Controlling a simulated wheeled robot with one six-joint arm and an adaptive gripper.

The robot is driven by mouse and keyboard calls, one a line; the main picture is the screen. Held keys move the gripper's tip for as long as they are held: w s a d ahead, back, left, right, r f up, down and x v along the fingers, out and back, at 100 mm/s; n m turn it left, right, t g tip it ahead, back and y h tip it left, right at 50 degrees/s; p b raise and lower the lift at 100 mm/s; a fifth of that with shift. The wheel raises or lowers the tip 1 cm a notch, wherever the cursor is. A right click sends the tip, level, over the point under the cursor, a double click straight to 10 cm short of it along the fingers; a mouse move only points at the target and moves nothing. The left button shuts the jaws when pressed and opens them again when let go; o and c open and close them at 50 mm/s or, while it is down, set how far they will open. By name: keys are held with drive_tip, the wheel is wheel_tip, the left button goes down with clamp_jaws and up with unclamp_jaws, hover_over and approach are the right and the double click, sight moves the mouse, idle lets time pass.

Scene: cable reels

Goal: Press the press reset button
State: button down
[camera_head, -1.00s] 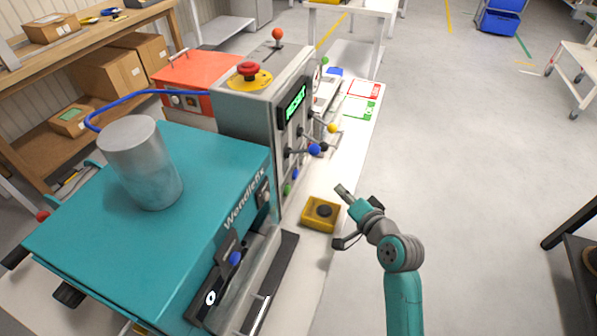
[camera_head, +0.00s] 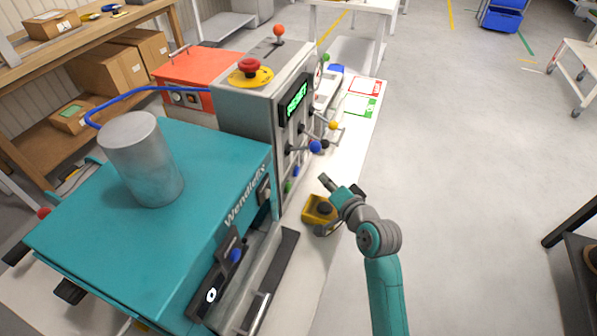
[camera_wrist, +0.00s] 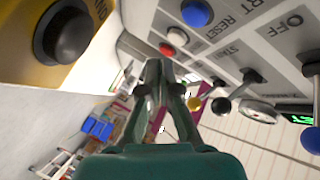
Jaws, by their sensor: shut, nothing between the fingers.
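The grey press panel carries a blue button (camera_wrist: 195,12) beside the word RESET in the wrist view. The blue button also shows low on the panel in the head view (camera_head: 296,172). A red button (camera_wrist: 167,48) and a white one (camera_wrist: 177,36) sit near it in the wrist view. My gripper (camera_head: 325,180) is in front of the panel, to the right of the blue button and apart from it. In the wrist view my gripper (camera_wrist: 154,75) has its fingers together and empty. Touch with the panel cannot be seen.
A yellow box (camera_head: 318,210) with a black button (camera_wrist: 68,35) is just below my gripper, partly hidden by my arm. Levers with blue (camera_head: 315,146) and yellow (camera_head: 333,125) balls stick out above. Clear floor (camera_head: 470,170) lies to the right.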

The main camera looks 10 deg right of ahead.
drive_tip(key=shift+w+a, duration=0.6)
drive_tip(key=shift+a, duration=0.25)
drive_tip(key=shift+w+a, duration=0.55)
drive_tip(key=shift+a, duration=0.3)
drive_tip(key=shift+w+a, duration=0.1)
drive_tip(key=shift+w+a, duration=0.15)
drive_tip(key=shift+a, duration=0.1)
drive_tip(key=shift+w+a, duration=0.25)
drive_tip(key=shift+a, duration=0.1)
idle(1.3)
drive_tip(key=shift+s+d, duration=0.5)
drive_tip(key=shift+d, duration=0.2)
drive_tip(key=shift+s+d, duration=0.7)
drive_tip(key=shift+d, duration=0.35)
drive_tip(key=shift+s+d, duration=0.7)
drive_tip(key=shift+d, duration=0.3)
